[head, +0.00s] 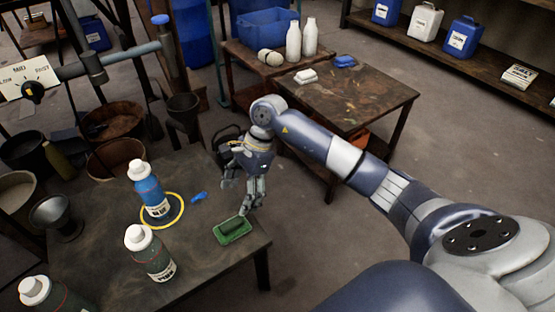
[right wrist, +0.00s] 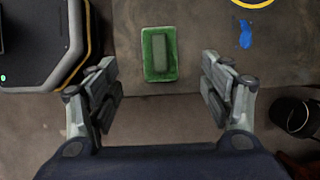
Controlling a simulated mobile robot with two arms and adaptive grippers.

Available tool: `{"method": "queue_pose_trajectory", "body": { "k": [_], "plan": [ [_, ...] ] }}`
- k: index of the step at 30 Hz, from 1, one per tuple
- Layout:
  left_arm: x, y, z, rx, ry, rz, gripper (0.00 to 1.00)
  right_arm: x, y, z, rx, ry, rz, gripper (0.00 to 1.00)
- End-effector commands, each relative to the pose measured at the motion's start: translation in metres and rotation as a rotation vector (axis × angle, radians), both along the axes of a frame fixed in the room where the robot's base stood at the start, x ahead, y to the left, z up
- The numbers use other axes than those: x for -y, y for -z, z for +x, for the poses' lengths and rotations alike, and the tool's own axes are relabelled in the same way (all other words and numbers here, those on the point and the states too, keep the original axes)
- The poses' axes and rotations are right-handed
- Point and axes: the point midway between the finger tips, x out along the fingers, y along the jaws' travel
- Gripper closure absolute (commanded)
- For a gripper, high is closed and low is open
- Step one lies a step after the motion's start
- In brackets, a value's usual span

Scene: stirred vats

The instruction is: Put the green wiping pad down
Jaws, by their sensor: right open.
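The green wiping pad (head: 233,230) lies flat on the dark table (head: 200,260) near its right edge. In the right wrist view the pad (right wrist: 159,55) shows a grey-green grip block on top and sits between and beyond the fingertips. My right gripper (head: 243,195) is over the table edge, just above and behind the pad in the head view. Its fingers (right wrist: 160,92) are spread wide with nothing between them, apart from the pad. My left gripper is not in view.
A blue-labelled bottle (head: 150,189) stands in a yellow ring (head: 178,222) beside a blue scrap (head: 199,197). Two more white-capped bottles stand nearer the left. A second table (head: 375,98) holds a white cloth (head: 305,76). Buckets crowd the left floor.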

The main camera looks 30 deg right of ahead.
Motion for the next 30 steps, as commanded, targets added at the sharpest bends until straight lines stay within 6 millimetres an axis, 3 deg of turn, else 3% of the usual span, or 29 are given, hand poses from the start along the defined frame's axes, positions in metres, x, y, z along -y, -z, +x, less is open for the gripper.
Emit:
{"method": "queue_pose_trajectory", "body": {
  "k": [4,7,9,12,15,19,23,26,30],
  "plan": [
    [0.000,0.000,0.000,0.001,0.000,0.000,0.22,-0.049,-0.005,-0.003,0.027,0.041,0.180,0.27],
    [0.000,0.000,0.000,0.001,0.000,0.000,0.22,-0.104,-0.027,-0.005,0.041,0.125,0.425,0.27],
    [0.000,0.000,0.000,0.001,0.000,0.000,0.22,-0.140,-0.054,-0.007,0.032,0.210,0.627,0.27],
    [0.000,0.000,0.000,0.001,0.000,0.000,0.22,-0.172,-0.099,-0.006,-0.012,0.362,0.910,0.27],
    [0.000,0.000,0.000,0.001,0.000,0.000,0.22,-0.181,-0.144,-0.001,-0.088,0.540,1.181,0.27],
    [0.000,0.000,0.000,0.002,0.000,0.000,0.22,-0.162,-0.190,0.012,-0.233,0.810,1.511,0.27],
    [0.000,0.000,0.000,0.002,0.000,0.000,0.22,-0.117,-0.208,0.027,-0.418,1.121,1.798,0.27],
    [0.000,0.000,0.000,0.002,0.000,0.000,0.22,-0.074,-0.199,0.034,-0.581,1.388,1.983,0.27],
    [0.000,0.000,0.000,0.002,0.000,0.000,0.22,-0.015,-0.154,0.029,-0.829,1.807,2.172,0.27]
  ]
}}
